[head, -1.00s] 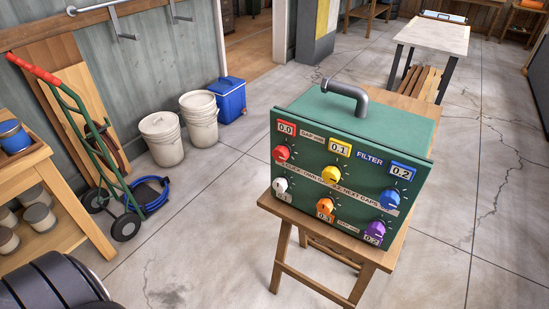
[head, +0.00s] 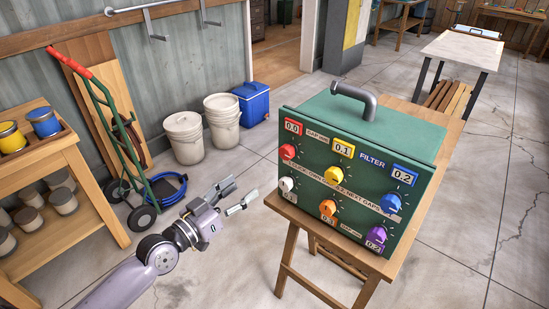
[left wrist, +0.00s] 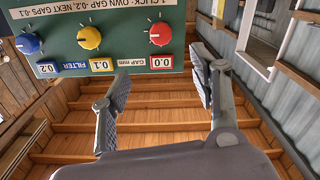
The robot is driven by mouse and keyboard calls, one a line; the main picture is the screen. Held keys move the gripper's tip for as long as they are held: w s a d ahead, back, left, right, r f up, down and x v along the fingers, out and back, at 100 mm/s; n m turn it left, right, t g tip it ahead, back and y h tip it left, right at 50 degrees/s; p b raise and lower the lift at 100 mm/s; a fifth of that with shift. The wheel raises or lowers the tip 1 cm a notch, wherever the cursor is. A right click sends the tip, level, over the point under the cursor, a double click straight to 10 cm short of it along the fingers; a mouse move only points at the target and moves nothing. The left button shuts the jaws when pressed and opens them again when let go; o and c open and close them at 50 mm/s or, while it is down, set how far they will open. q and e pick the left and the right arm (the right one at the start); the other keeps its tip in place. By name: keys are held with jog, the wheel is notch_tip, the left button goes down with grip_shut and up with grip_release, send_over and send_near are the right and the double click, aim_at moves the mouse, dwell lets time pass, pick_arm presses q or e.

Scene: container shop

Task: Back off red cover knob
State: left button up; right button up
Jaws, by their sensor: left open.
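The green filter box (head: 340,190) stands on a wooden stool. Its front has coloured knobs. The red knob (head: 287,152) is at the upper left, below a red plate reading 0.0. In the left wrist view the panel appears upside down, with the red knob (left wrist: 160,33) at the top, beyond the open fingers. My left gripper (head: 243,192) is open and empty, left of the box and apart from it; it also shows in the left wrist view (left wrist: 161,72). My right gripper is out of view.
Yellow (head: 334,171), blue (head: 393,204), white (head: 287,184), orange (head: 328,208) and purple (head: 376,234) knobs sit close by on the panel. A hand truck (head: 118,130), buckets (head: 222,123) and a blue cooler (head: 251,104) stand behind. A wooden shelf (head: 85,190) is at left.

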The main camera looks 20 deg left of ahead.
aim_at(284, 155)
pick_arm(q)
jog(key=p+x, duration=0.2)
jog(key=x, duration=1.5)
jog(key=shift+w+p, duration=0.2)
jog(key=shift+p, duration=0.1)
jog(key=shift+c, duration=0.5)
jog(key=c, duration=1)
